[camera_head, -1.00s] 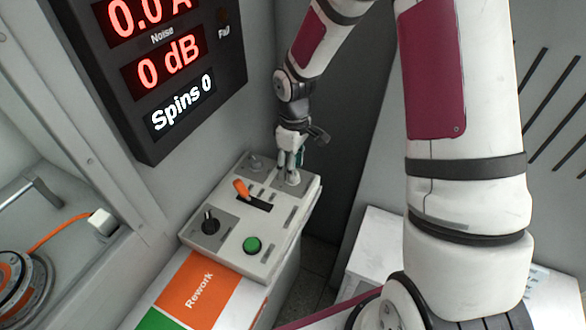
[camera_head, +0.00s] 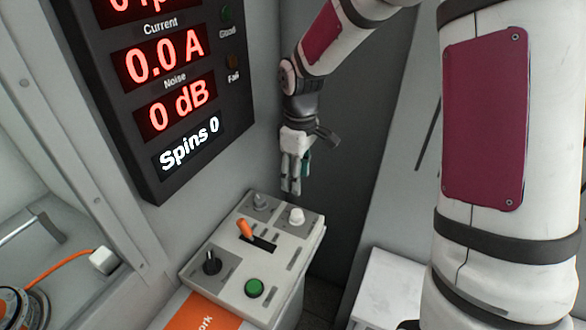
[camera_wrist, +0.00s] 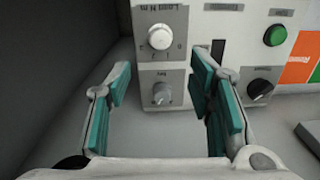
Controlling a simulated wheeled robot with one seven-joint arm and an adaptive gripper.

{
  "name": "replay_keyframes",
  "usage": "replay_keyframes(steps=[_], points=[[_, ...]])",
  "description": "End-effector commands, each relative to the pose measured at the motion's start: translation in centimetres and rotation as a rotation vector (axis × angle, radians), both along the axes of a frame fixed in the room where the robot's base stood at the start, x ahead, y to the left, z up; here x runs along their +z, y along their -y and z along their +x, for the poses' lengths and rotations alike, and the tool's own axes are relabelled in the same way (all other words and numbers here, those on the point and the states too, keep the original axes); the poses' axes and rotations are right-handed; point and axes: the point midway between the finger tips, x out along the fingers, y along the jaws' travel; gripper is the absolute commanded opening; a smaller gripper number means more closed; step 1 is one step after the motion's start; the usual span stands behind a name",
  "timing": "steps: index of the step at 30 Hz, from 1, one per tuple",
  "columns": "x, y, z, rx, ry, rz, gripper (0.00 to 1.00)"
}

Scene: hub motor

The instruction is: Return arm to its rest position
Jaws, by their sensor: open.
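My gripper (camera_head: 291,187) hangs above the back end of the control box in the head view, clear of the white knob (camera_head: 296,216). In the wrist view my gripper (camera_wrist: 160,90) is open, its teal-padded fingers spread with nothing between them. The white knob (camera_wrist: 160,37) and a grey knob (camera_wrist: 161,93) on the control box (camera_wrist: 205,20) lie beyond the fingers. My arm reaches down from the top of the head view.
The control box (camera_head: 221,288) also carries an orange lever (camera_head: 245,229), a black knob (camera_head: 211,262) and a green button (camera_head: 254,288). A display panel (camera_head: 142,187) reading 0.0 A, 0 dB and Spins 0 hangs close to the left. A motor (camera_head: 12,310) sits at lower left.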

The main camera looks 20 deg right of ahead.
Motion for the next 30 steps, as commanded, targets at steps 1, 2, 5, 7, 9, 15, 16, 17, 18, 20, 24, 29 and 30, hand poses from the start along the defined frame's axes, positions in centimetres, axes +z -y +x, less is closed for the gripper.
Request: replay_keyframes(steps=[1,2,5,7,9,15,16,17,18,20,24,29,30], points=[[0.0,0.0,0.0,0.000,0.000,0.000,0.48],[0.0,0.0,0.0,0.000,0.000,0.000,0.48],[0.2,0.0,-0.1,-0.002,0.002,-0.002,0.48],[0.9,0.1,-0.5,-0.012,0.008,-0.010,0.48],[2.3,0.2,-1.2,-0.036,0.021,-0.025,0.48],[8.5,0.6,-5.6,-0.165,0.090,-0.080,0.48],[9.4,0.7,-6.4,-0.186,0.100,-0.085,0.48],[10.3,0.7,-7.1,-0.210,0.113,-0.089,0.48],[11.4,0.8,-8.2,-0.240,0.130,-0.094,0.48],[12.9,0.9,-9.9,-0.289,0.153,-0.097,0.48],[15.9,0.9,-14.0,-0.398,0.210,-0.087,0.48],[18.4,0.8,-18.8,-0.523,0.274,-0.047,0.48],[18.8,0.8,-20.0,-0.553,0.287,-0.032,0.48]])
